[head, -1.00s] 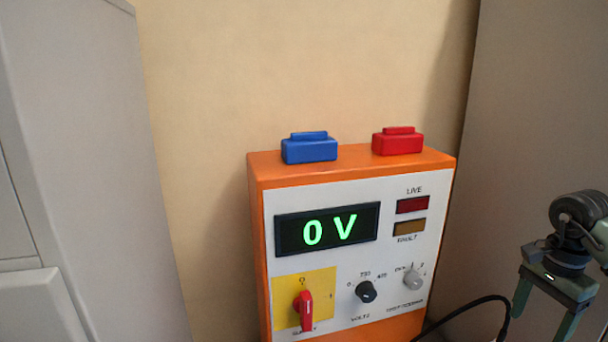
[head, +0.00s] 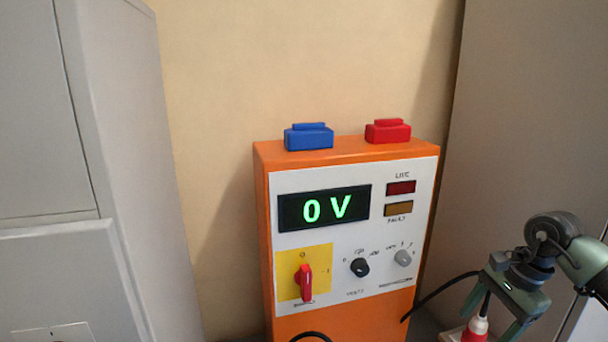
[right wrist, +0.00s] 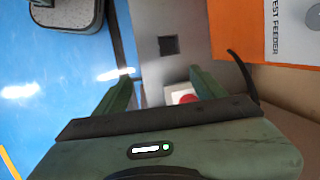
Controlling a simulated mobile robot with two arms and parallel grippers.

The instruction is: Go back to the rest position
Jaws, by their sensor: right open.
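My right gripper (head: 492,318) is open at the lower right of the head view, right of the orange test feeder box (head: 262,230). Its two green fingers also show spread apart in the right wrist view (right wrist: 162,80). A red and white piece (head: 476,328) shows by the fingers at the bottom edge of the head view. In the right wrist view a red part (right wrist: 187,98) lies beyond the gripper, near the right finger. I cannot tell whether a finger touches it. My left gripper is not in view.
The feeder's display (head: 325,208) reads 0 V, with a red switch (head: 305,282) below. A blue block (head: 309,138) and a red block (head: 388,132) sit on top. A black cable (head: 440,294) runs at its right. Grey cabinets (head: 110,150) stand on the left.

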